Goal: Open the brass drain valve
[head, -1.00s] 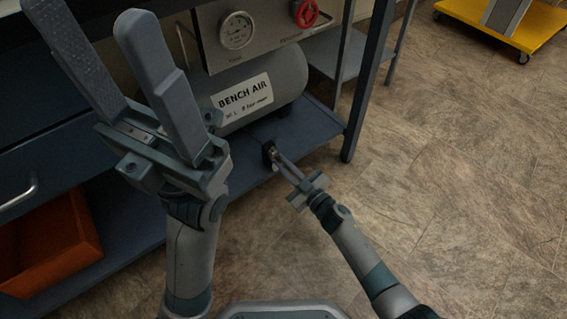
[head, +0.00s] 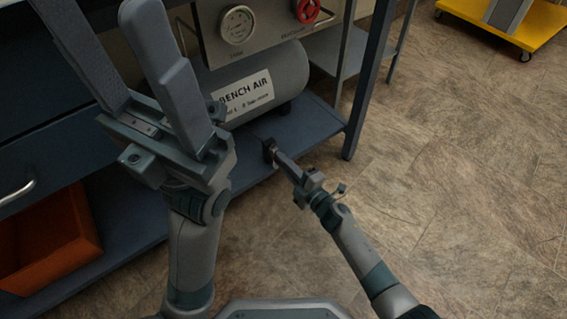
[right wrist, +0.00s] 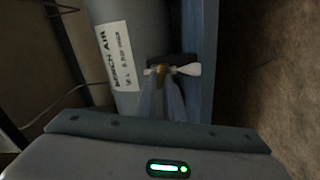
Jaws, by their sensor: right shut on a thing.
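The brass drain valve (right wrist: 161,70) sits low at the bench air tank in the right wrist view, with a pale lever or handle end (right wrist: 187,69) pointing right. My right gripper (right wrist: 161,82) is shut on the valve, its two fingers meeting at the brass part. In the head view the right gripper (head: 275,158) reaches the dark valve mount at the lower shelf's front edge, and its fingers hide most of the valve. My left gripper (head: 97,25) is open and empty, raised in front of the bench at the left.
The grey bench air tank (head: 285,75) lies on the blue lower shelf (head: 310,125). A panel above it carries a gauge (head: 237,24) and a red knob (head: 308,10). An orange bin (head: 50,245) is at the left.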

